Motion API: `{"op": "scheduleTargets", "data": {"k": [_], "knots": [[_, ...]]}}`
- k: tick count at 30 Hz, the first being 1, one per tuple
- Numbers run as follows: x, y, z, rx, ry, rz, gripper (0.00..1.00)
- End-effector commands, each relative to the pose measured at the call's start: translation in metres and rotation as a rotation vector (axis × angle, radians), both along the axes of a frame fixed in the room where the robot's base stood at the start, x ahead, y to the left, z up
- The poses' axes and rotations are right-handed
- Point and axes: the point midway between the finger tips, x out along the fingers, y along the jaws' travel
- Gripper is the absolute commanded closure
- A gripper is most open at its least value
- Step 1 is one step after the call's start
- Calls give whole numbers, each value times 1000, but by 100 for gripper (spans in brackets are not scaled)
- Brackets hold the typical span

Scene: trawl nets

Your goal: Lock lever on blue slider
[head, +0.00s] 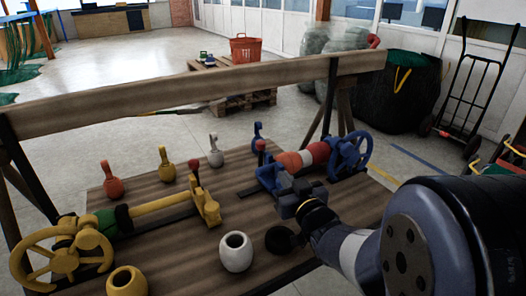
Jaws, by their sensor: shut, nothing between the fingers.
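The blue slider (269,177) sits on the right part of the wooden bench, at the left end of a red-and-white cylinder (304,159) with a blue handwheel (351,157). A lever with a red knob (261,146) stands roughly upright on the blue slider. My gripper (287,196) is just to the right and in front of the slider, low over the bench. It is shut and empty. Its fingertips are small and dark against the blue parts, so I cannot tell whether they touch the slider.
A yellow slider (208,204) with its own red-knobbed lever (195,170) and yellow handwheel (60,254) lies left. Red, yellow, grey and blue eyed pieces stand along the back. A white pot (236,252), yellow pot (127,283) and black round piece (281,240) stand in front.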

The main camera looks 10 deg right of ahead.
Motion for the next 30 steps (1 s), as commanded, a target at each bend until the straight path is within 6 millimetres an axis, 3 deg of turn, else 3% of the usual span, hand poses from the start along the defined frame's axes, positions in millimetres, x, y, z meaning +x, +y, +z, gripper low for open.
{"op": "scheduleTargets", "data": {"k": [8, 24, 30], "knots": [[9, 2, -1, 1, 0, 1, 100], [109, 18, -5, 0, 1, 2, 100], [132, 21, -6, 0, 1, 0, 100]]}}
